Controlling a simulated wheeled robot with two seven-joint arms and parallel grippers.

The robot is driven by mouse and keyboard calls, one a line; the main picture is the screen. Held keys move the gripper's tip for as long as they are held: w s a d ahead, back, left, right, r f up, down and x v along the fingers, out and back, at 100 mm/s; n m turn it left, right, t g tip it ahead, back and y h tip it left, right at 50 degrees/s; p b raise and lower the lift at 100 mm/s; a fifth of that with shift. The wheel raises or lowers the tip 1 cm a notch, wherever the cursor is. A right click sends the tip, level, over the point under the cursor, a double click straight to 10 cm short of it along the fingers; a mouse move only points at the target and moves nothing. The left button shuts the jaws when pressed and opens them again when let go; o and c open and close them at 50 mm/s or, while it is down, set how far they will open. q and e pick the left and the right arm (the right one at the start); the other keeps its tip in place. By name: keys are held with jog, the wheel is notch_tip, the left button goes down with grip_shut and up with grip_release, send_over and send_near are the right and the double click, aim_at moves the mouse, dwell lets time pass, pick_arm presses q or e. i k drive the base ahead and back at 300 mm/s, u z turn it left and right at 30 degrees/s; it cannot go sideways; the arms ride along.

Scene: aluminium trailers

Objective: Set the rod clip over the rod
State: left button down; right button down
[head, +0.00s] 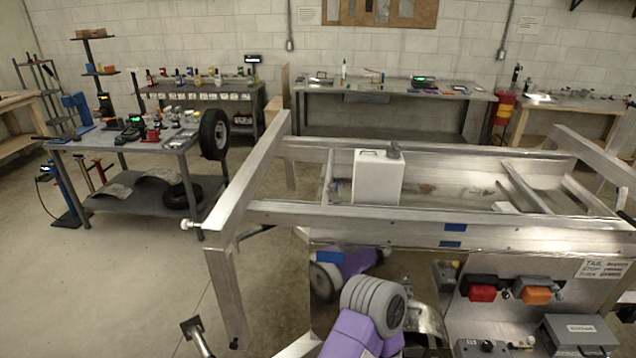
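I cannot make out the rod clip or the rod for certain. A purple and grey link of my own arm rises at the bottom centre of the head view, in front of the trailer frame (330,216). No gripper fingers show, so I cannot see what either gripper holds. A small bright fitting with a round end (191,224) sticks out at the left corner of the frame. A metal bar with a dark end (194,329) shows at the bottom left.
A white tank (377,178) sits in the frame. Red (482,293) and orange (537,294) lamps and a grey box (578,335) are at lower right. A cluttered table (62,148) stands left, with a tyre (214,134). Floor at lower left is mostly clear.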

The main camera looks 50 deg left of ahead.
aim_at(335, 197)
jog(key=u, duration=0.8)
